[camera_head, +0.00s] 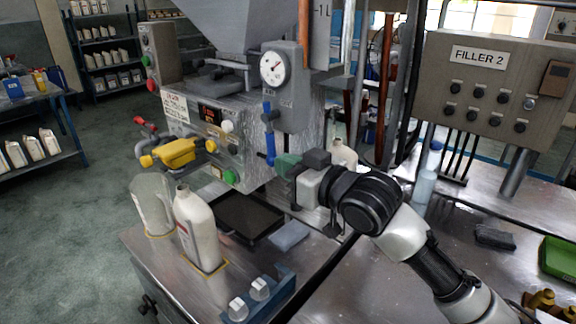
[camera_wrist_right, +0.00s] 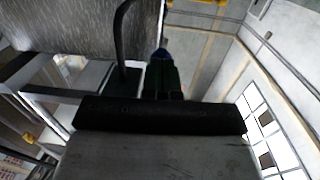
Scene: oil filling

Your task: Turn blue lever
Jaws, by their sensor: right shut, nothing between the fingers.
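The blue lever (camera_head: 268,133) hangs down from the grey filler machine below a round gauge, its handle close to vertical. My right gripper (camera_head: 281,164) is shut and empty beside the lower end of the lever, on its right. I cannot tell whether the fingertips touch it. My left gripper is not in view.
A white bottle (camera_head: 198,230) and a clear jug (camera_head: 152,205) stand on the metal table at the left. A black tray (camera_head: 246,216) lies under the machine. A yellow handle (camera_head: 176,152) juts from the machine front. A "FILLER 2" panel (camera_head: 495,90) stands at right.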

